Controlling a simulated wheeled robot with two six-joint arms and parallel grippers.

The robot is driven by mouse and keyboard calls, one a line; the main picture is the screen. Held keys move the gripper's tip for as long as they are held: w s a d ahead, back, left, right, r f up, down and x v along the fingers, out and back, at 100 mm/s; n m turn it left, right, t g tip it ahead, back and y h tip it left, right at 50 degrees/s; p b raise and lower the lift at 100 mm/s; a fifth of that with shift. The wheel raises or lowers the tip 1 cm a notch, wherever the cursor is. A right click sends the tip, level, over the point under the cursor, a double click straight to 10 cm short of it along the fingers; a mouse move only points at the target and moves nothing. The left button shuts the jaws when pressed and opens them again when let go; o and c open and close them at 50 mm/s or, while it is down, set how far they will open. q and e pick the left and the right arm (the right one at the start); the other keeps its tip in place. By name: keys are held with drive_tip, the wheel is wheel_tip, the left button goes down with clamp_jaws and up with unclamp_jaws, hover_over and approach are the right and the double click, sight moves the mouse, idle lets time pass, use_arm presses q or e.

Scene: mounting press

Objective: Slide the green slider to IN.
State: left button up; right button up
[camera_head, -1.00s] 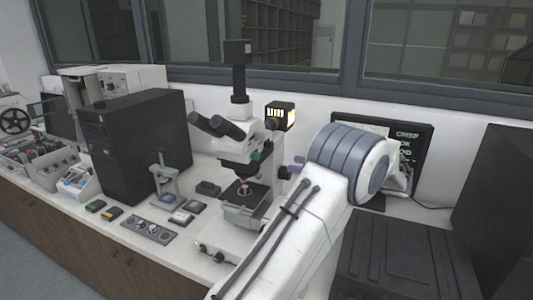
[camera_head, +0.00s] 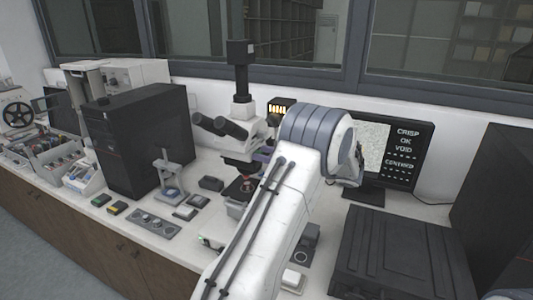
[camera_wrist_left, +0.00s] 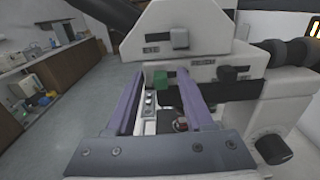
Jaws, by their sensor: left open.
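The green slider (camera_wrist_left: 161,80) is a small green block on the side of the white microscope head (camera_wrist_left: 178,28) in the left wrist view. My left gripper (camera_wrist_left: 160,90) has two long purple fingers, spread apart, with the slider showing between their tips. I cannot tell whether either finger touches it. In the head view the microscope (camera_head: 239,128) stands mid-bench, and my left arm covers its right part, the slider and most of the gripper. The IN marking is too small to read. My right gripper is not in view.
A black computer tower (camera_head: 140,140) stands left of the microscope. A monitor (camera_head: 397,155) stands behind my arm, and a black case (camera_head: 400,255) lies at the right. A stage with a reddish sample (camera_wrist_left: 181,124) sits below the fingers. Small boxes lie on the front bench.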

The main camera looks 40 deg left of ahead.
use_arm(q)
clamp_jaws()
idle(1.3)
